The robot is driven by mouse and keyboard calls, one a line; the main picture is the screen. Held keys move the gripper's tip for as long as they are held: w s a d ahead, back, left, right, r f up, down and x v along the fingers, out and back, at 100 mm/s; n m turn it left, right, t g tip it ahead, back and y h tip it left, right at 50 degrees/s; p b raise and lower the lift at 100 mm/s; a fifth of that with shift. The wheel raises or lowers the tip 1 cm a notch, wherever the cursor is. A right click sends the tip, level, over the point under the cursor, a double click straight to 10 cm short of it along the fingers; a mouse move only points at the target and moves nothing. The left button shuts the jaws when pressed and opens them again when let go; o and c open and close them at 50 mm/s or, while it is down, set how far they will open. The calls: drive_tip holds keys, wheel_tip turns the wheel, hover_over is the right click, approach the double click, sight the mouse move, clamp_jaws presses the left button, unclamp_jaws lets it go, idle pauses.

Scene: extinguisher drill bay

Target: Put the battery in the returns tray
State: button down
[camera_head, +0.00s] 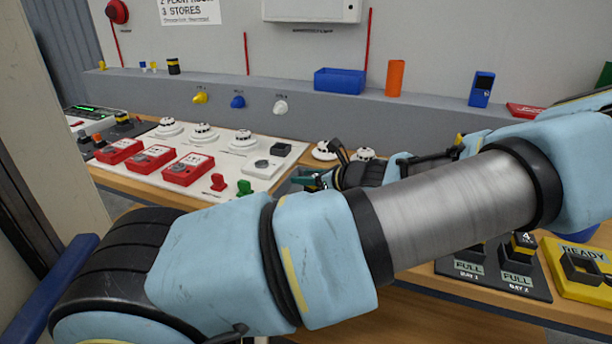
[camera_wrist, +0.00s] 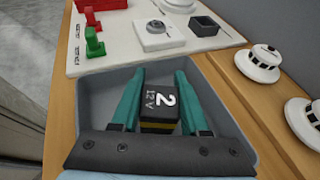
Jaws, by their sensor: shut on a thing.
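My gripper (camera_wrist: 159,78) has teal fingers and is shut on a black battery (camera_wrist: 161,103) marked "2 12V", with a yellow band at its lower edge. The battery is between the fingers, within the outline of a grey tray (camera_wrist: 228,128) in the wrist view. I cannot tell whether it touches the tray floor. No label shows on the tray. In the head view my arm hides most of the gripper and tray; a teal finger (camera_head: 313,182) shows past the arm, and the battery is hidden.
A white panel (camera_head: 225,165) with red call points and detectors adjoins the tray. Loose white detectors (camera_wrist: 259,64) sit right of it on the wooden bench. A black battery dock (camera_head: 494,268) marked "FULL" and a yellow "READY" dock (camera_head: 580,268) stand at the right.

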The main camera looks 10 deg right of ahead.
drive_tip(key=shift+c, duration=2)
unclamp_jaws()
drive_tip(key=shift+s+d, duration=0.1)
drive_tip(key=b+v, duration=0.3)
drive_tip(key=v, duration=0.8)
drive_tip(key=shift+s+d+r, duration=0.2)
drive_tip(key=shift+s, duration=0.1)
drive_tip(key=shift+s, duration=0.1)
